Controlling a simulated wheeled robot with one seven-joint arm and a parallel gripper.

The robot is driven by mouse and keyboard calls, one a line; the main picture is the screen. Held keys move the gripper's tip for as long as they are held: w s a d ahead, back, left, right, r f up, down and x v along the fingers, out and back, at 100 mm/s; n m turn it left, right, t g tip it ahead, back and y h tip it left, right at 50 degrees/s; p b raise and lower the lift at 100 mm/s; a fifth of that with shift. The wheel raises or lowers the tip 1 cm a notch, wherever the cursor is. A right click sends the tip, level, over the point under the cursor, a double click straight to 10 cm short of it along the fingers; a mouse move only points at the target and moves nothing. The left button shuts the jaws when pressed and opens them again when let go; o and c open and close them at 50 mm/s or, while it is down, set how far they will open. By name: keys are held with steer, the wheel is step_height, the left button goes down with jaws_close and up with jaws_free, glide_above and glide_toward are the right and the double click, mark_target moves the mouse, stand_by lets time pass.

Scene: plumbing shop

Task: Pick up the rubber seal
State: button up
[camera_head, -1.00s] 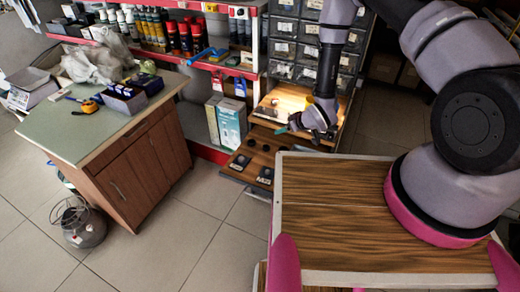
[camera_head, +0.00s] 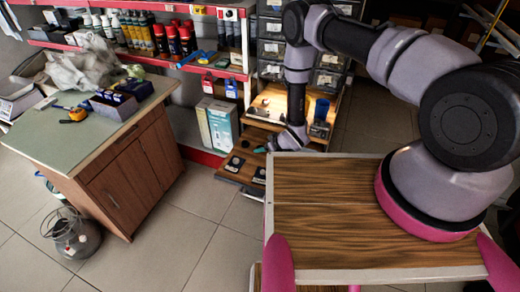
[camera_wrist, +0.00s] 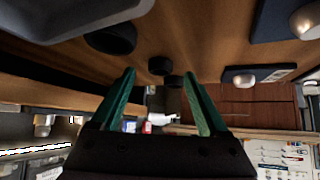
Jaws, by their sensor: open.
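Small dark round pieces lie on a low wooden shelf board. The wrist view shows a larger dark one (camera_wrist: 110,38) and two smaller ones (camera_wrist: 160,65) (camera_wrist: 174,81); I cannot tell which is the rubber seal. The smaller ones appear beyond the fingertips, roughly between them, apart from the fingers. My gripper (camera_wrist: 162,84) has green fingers, spread apart with nothing between them.
Dark pads with silvery round parts (camera_wrist: 245,75) lie on the board. In the head view, a blue cup (camera_head: 321,108) stands on the lit shelf, boxes (camera_head: 222,127) stand left of the boards, and a green-topped cabinet (camera_head: 75,135) is farther left. The tiled floor between is clear.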

steer(key=shift+w+a+f, duration=0.35)
steer(key=shift+w+f, duration=0.05)
steer(key=shift+f, duration=0.1)
jaws_close()
